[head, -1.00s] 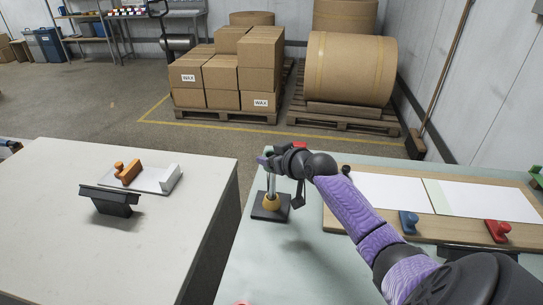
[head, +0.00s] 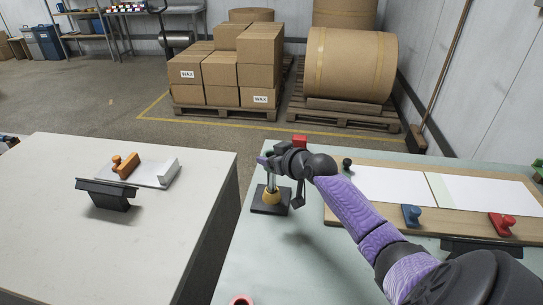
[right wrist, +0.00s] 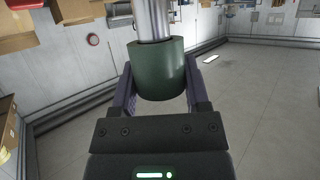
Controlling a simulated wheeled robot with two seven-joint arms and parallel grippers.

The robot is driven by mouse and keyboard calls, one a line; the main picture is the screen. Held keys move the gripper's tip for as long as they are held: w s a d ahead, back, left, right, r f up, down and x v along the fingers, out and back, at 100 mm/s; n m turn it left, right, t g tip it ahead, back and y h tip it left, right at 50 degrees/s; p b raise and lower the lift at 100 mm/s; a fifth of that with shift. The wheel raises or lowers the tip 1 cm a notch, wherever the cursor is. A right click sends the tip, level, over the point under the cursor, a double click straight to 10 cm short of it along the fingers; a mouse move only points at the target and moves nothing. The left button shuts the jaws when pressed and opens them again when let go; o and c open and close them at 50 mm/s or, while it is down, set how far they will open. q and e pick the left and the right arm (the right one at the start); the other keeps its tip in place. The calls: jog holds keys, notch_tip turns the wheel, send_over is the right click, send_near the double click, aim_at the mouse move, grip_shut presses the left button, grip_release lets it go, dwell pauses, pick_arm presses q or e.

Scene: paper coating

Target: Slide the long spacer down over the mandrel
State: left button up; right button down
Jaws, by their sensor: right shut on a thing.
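The mandrel (head: 271,181) is an upright metal rod with a yellow collar (head: 271,197) low on it and a dark square base (head: 269,208). My right gripper (head: 268,160) is at its upper part, shut on the long spacer, a dark green cylinder (right wrist: 160,72). In the right wrist view, which seems upside down, the fingers (right wrist: 160,88) flank the spacer and the metal rod (right wrist: 153,20) comes out of one end. The spacer sits around the rod, above the collar with bare rod between. In the head view my gripper mostly hides the spacer. My left gripper is not in view.
A wooden board (head: 335,208) with white sheets, a blue stamp-like tool (head: 411,215) and a red one (head: 502,224) lies right of the mandrel. A red block (head: 300,141) shows behind my gripper. A red ring (head: 241,300) lies at the front edge. A white table (head: 150,240) stands left.

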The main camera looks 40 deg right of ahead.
jog(key=shift+f, duration=0.25)
grip_release()
jog(key=p+v, duration=0.3)
jog(key=v, duration=0.6)
jog(key=shift+s+r, duration=0.15)
jog(key=shift+s, duration=0.25)
